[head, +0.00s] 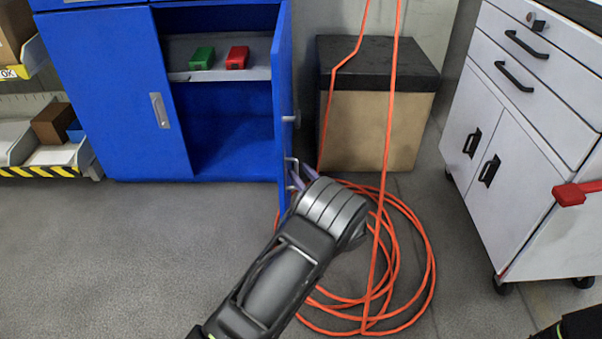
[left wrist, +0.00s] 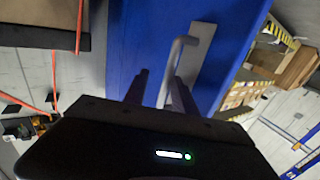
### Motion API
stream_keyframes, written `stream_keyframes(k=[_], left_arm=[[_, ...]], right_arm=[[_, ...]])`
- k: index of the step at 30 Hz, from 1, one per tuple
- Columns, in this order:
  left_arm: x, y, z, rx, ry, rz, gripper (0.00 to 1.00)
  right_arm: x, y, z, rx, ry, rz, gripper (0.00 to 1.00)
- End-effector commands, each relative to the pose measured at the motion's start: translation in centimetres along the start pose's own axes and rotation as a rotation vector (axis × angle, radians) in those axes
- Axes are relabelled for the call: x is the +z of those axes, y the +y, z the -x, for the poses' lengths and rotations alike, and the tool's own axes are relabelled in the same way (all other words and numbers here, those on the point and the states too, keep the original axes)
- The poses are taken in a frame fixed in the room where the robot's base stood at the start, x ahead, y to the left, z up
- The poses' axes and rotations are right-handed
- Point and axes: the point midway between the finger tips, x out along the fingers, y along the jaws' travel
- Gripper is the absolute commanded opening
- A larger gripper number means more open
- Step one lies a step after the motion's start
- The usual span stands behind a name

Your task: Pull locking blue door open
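The blue cabinet's right door (head: 284,90) stands swung open towards me, seen nearly edge-on in the head view. The left blue door (head: 115,95) is shut and has a silver handle (head: 160,110). My left gripper (head: 296,174) is at the outer face of the open door, low down. In the left wrist view the door's silver bar handle (left wrist: 183,42) on its plate reaches down between the fingers of the left gripper (left wrist: 160,88). The fingers stand apart, with gaps beside the bar; contact is not clear. My right gripper is out of view.
Inside the cabinet a shelf holds a green item (head: 202,58) and a red item (head: 237,57). A black-topped box (head: 365,125) stands right of the door. An orange hose (head: 425,270) lies coiled on the floor. A white drawer cabinet (head: 520,150) stands at right. Floor at left is clear.

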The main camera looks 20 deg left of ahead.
Motion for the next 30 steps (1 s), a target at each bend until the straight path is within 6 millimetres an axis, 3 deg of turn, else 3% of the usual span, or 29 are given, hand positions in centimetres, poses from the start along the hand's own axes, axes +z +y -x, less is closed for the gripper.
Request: stream_keyframes(k=[5,15,30], left_arm=[[-0.2,0.1,1.7,0.002,-0.002,-0.001,0.33],[-0.2,0.1,6.9,0.001,-0.001,-0.001,0.33],[0.0,0.0,7.6,0.000,0.001,0.000,0.33]], right_arm=[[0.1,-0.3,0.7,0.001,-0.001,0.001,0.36],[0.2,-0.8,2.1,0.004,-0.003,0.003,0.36],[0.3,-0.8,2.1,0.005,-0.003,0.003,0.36]])
